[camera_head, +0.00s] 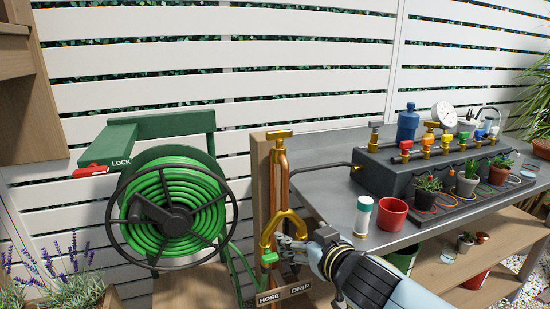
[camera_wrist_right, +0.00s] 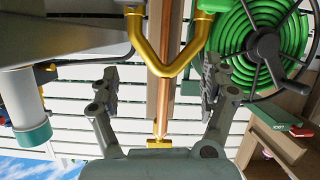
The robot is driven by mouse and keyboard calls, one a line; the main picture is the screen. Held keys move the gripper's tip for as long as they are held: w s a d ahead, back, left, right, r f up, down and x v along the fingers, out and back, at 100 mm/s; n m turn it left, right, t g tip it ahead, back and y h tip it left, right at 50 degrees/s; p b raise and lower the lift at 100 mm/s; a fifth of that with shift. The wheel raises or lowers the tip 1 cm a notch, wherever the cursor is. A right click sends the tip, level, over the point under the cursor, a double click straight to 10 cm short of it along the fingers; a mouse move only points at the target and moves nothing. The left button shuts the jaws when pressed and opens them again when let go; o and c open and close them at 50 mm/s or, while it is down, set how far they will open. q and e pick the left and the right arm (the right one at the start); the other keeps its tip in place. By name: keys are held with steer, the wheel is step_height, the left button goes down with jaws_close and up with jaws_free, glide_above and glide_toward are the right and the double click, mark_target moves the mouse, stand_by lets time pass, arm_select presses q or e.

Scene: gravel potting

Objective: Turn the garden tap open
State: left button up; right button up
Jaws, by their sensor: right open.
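The garden tap is a brass tap with a T-shaped handle (camera_head: 279,134), at the top of a copper pipe (camera_head: 284,180) on a wooden post. Its brass handle also shows low in the right wrist view (camera_wrist_right: 160,143). A brass Y-shaped splitter (camera_head: 268,228) with a green lever (camera_head: 269,257) sits lower on the pipe. My right gripper (camera_head: 288,246) is open and empty, in front of the splitter and well below the tap handle. In the right wrist view its fingers (camera_wrist_right: 160,85) stand apart on either side of the pipe. My left gripper is out of view.
A green hose reel (camera_head: 174,214) with a red lock lever (camera_head: 90,171) stands left. Signs marked HOSE and DRIP (camera_head: 283,294) hang below the splitter. A grey bench (camera_head: 330,205) at right holds a manifold (camera_head: 385,170), a red pot (camera_head: 392,214) and a white jar (camera_head: 363,216).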

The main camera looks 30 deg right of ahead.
mark_target(280, 135)
step_height(280, 135, up, 19)
steer(key=w+m+t+h+p, duration=0.1)
steer(key=t, duration=0.3)
steer(key=x, duration=0.3)
steer(key=p+x, duration=0.1)
steer(key=x, duration=0.6)
steer(key=shift+w+a+f+p, duration=0.1)
steer(key=shift+a+f+p, duration=0.2)
steer(key=shift+a, duration=0.1)
steer(key=shift+w+d, duration=0.1)
steer(key=shift+w, duration=0.3)
steer(key=shift+c, duration=0.2)
steer(key=c, duration=1.1)
